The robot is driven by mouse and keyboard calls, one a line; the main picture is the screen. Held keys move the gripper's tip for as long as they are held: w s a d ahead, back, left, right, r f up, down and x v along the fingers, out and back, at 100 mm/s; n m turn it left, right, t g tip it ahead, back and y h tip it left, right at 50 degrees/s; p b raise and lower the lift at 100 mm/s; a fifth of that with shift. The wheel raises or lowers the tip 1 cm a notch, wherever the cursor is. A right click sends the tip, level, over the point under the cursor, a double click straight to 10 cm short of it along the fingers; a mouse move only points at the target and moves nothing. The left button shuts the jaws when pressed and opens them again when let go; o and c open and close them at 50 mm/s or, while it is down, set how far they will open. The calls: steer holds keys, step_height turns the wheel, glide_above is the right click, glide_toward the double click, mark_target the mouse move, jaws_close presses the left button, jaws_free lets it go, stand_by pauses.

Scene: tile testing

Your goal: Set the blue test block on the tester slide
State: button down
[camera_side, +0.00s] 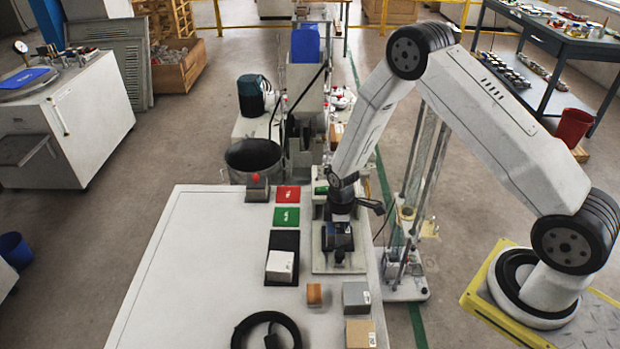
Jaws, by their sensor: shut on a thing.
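My gripper (338,242) points down over the pale base plate of the tester (322,265), at the right side of the white table. It is shut on the blue test block (339,236), of which only a small dark blue part shows between the fingers. The tester slide appears to be directly under the gripper, and the fingers hide most of it. I cannot tell whether the block touches the slide or is a little above it.
On the table (190,270) are a red card (287,194), a green card (286,217), a white block (281,262) on a black pad, a grey block (356,297), a brown block (314,294), a tan block (361,333) and a black ring (240,335). The table's left is clear.

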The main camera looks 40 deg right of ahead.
steer(key=shift+f, duration=0.2)
stand_by(0.3)
jaws_free()
steer(key=shift+r, duration=0.15)
steer(key=shift+r, duration=2.85)
